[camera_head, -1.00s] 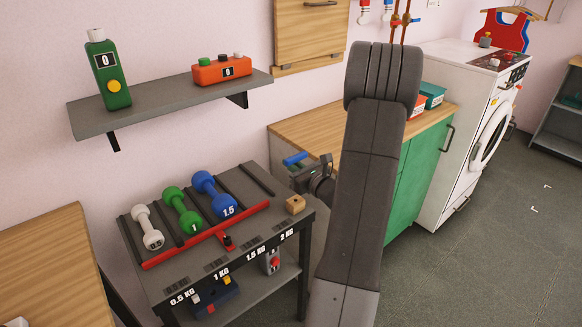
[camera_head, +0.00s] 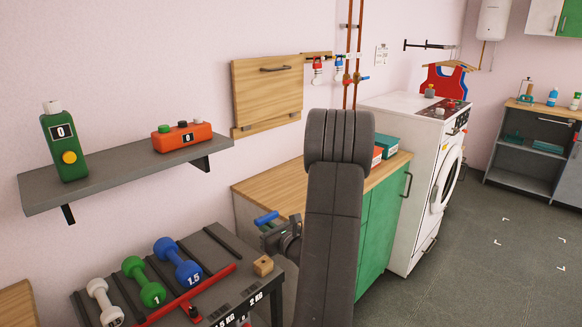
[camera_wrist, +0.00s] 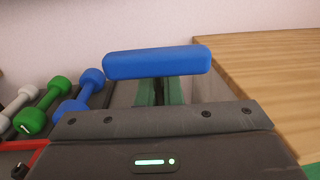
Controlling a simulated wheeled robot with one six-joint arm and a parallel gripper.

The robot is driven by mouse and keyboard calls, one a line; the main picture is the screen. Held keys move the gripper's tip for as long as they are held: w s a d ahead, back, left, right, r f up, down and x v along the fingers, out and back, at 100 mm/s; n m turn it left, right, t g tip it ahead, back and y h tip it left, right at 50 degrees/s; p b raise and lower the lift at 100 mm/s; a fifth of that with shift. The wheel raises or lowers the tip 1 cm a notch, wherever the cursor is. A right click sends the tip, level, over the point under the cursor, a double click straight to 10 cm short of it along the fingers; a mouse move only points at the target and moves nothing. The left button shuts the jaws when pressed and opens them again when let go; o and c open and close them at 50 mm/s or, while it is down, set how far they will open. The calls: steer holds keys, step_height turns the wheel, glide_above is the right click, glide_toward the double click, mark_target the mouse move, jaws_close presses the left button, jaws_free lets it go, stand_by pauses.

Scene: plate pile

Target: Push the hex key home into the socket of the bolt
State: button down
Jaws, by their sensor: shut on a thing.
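My gripper (camera_head: 272,236) is partly hidden behind my own arm, between the weight rack and the wooden counter. It is shut on the hex key, whose blue bar handle (camera_head: 266,218) shows just above the jaws. In the wrist view the blue handle (camera_wrist: 158,62) lies crosswise beyond the wrist housing, with the jaws (camera_wrist: 158,92) below its middle. The hex key's lower shank and tip are hidden. I cannot make out the bolt or its socket in either view.
The rack (camera_head: 222,240) with white, green and blue dumbbells stands left of my gripper, a small wooden block (camera_head: 263,266) at its corner. The green-fronted counter (camera_head: 385,215) is close on the right. A shelf (camera_head: 110,170) hangs above left. Open floor (camera_head: 490,240) lies far right.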

steer(key=w+d+r+m+t+h+p, duration=0.15)
steer(key=d+m+t+h+p, duration=0.5)
steer(key=d, duration=0.85)
steer(key=a+n+g+y+b, duration=0.2)
steer(key=a, duration=0.3)
steer(key=s+a+f+n+g+y+b, duration=0.1)
steer(key=a+n+g+y+b, duration=0.2)
steer(key=a, duration=0.3)
steer(key=s+a+n+g+y+b, duration=0.1)
steer(key=a+n+g+y+b, duration=0.1)
steer(key=a, duration=0.4)
steer(key=shift+f+g+b, duration=0.25)
steer(key=shift+f+b, duration=0.1)
steer(key=shift+b, duration=0.05)
steer(key=shift+d, duration=0.1)
steer(key=shift+f, duration=4.8)
steer(key=shift+b, duration=0.3)
